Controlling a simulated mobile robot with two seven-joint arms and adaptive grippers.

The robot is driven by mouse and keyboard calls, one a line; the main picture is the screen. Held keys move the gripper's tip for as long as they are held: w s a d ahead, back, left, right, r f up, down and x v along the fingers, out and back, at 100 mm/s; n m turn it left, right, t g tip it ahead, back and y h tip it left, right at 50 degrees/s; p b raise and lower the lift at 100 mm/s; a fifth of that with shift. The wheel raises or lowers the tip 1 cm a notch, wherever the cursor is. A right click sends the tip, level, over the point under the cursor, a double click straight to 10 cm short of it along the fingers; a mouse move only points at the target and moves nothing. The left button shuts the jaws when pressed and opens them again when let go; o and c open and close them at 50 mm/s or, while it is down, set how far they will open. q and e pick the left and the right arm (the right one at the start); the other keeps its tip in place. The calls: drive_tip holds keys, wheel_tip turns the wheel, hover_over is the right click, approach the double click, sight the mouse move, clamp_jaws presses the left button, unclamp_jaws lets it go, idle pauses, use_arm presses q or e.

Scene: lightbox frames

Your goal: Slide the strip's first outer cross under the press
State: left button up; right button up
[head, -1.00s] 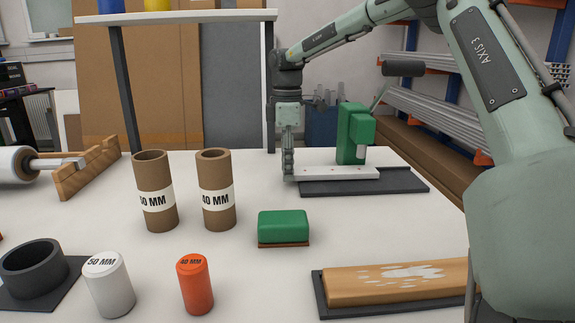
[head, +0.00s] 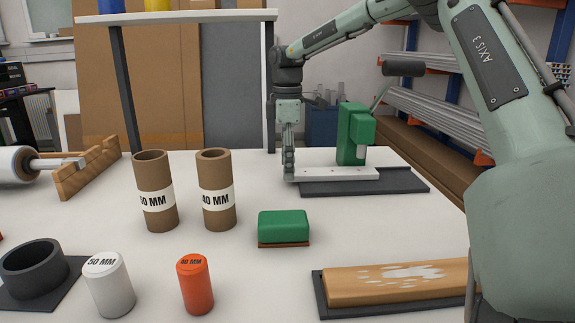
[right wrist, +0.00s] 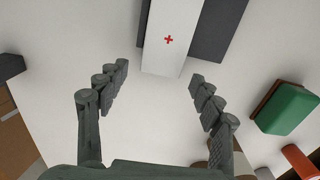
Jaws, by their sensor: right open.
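The white strip (head: 338,174) lies on the dark base plate of the green press (head: 352,140), at the back right of the table in the head view. Its left end sticks out past the plate. In the right wrist view the strip (right wrist: 178,22) shows one red cross (right wrist: 168,41) near its close end; other crosses are not visible. My right gripper (head: 289,174) is at the strip's left end, low over the table. In the right wrist view the gripper (right wrist: 160,72) is open, with a finger on each side of the strip's end and a gap on both sides. My left gripper is out of view.
A green block with a brown base (head: 283,227) and two cardboard tubes (head: 216,212) stand nearer the front. A white cylinder (head: 108,290), an orange cylinder (head: 195,290) and a wooden board (head: 395,284) are at the front. The table around the strip's left end is clear.

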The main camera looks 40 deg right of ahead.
wheel_tip(320, 180, up, 12)
drive_tip(key=shift+f, duration=0.25)
drive_tip(key=shift+s+f, duration=0.1)
idle(0.5)
